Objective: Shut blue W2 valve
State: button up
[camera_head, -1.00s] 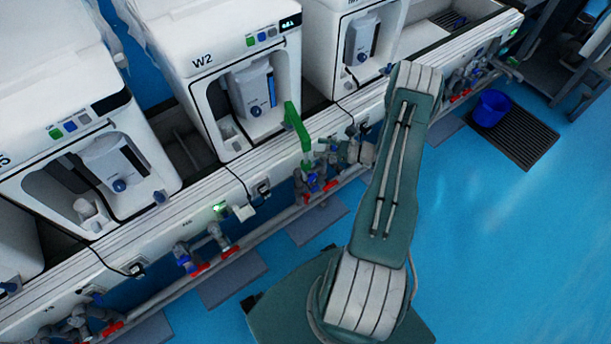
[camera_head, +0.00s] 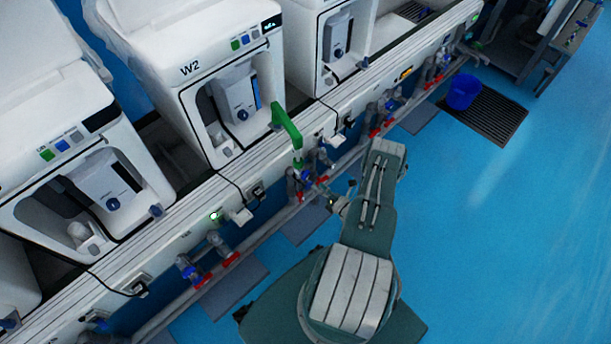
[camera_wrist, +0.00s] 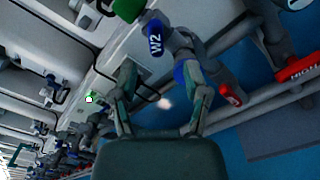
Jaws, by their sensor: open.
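The blue W2 valve (camera_head: 306,176) is on the pipework under the green pipe, in front of the W2 machine (camera_head: 205,85). In the wrist view a blue cap (camera_wrist: 155,38) lettered W2 shows upper middle, with a blue part of the valve (camera_wrist: 182,74) below it. My gripper (camera_wrist: 163,84) is open, its two fingers pointing up the picture toward the blue parts. The right finger overlaps the pipe near the blue part; I cannot tell whether it touches. In the head view my gripper (camera_head: 334,202) is small, just below and right of the valve.
A red handle (camera_wrist: 231,95) is right of my gripper, and another red handle (camera_wrist: 298,68) is further right. The green pipe (camera_head: 288,126) stands above the valve. A blue bucket (camera_head: 462,92) stands on a dark grate at the right. Blue floor is clear at the right.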

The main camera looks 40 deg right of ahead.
aim_at(307, 178)
jog(key=w, duration=0.4)
jog(key=w+a, duration=0.1)
jog(key=w, duration=0.1)
jog(key=shift+w+a+r, duration=0.1)
jog(key=shift+w, duration=0.4)
jog(key=shift+d, duration=0.2)
jog(key=c, duration=0.5)
grip_shut()
jog(key=shift+a, duration=0.1)
